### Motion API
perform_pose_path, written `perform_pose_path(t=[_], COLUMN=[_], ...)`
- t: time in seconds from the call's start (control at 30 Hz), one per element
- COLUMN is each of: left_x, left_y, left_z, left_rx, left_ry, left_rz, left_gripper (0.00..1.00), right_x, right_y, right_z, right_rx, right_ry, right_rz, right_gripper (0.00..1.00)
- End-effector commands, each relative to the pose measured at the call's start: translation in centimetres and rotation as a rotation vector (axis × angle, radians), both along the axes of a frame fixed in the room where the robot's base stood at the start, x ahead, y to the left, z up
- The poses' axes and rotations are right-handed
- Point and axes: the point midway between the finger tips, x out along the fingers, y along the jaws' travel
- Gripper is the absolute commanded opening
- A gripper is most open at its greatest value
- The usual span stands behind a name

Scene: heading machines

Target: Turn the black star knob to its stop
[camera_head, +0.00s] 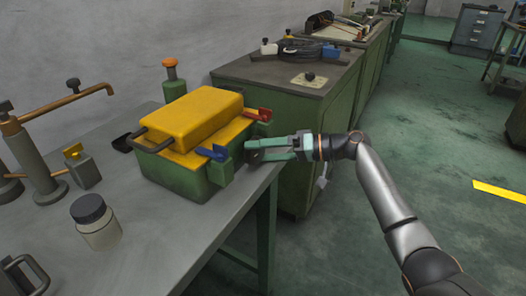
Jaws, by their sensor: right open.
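My right gripper (262,149) comes in from the right, at the right end of the green machine box (178,174) with the yellow lid (194,117). Its greenish fingers are open and point left at the box's end. A dark part (254,157) shows at the fingertips; it may be the black star knob, but the fingers hide much of it. I cannot tell its shape or whether the fingers touch it. Another small black knob (309,77) sits on a beige plate on the cabinet behind. My left gripper is not in view.
A red lever (257,114) and a blue lever (211,153) stick out from the box near the gripper. A jar with a black lid (97,222) and a grey post with a copper-coloured arm (36,160) stand left. The table's front middle is clear.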

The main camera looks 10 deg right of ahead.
Motion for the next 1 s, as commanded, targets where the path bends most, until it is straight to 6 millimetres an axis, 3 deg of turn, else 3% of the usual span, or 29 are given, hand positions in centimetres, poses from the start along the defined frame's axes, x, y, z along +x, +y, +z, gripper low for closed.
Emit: perform_pose_path(t=[0.17,0.7,1.0], left_x=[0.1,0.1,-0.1], left_y=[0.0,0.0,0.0], left_z=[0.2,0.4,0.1], left_rx=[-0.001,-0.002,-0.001], left_ry=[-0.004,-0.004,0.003], left_rz=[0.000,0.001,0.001], left_gripper=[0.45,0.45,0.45], right_x=[-0.2,-3.0,-3.5], right_y=[-0.9,-10.5,-11.8], right_z=[0.2,2.3,2.6], right_rx=[0.000,-0.002,0.000], right_ry=[-0.001,0.000,0.000], right_rz=[-0.002,-0.001,0.001], right_gripper=[1.00,1.00,1.00])
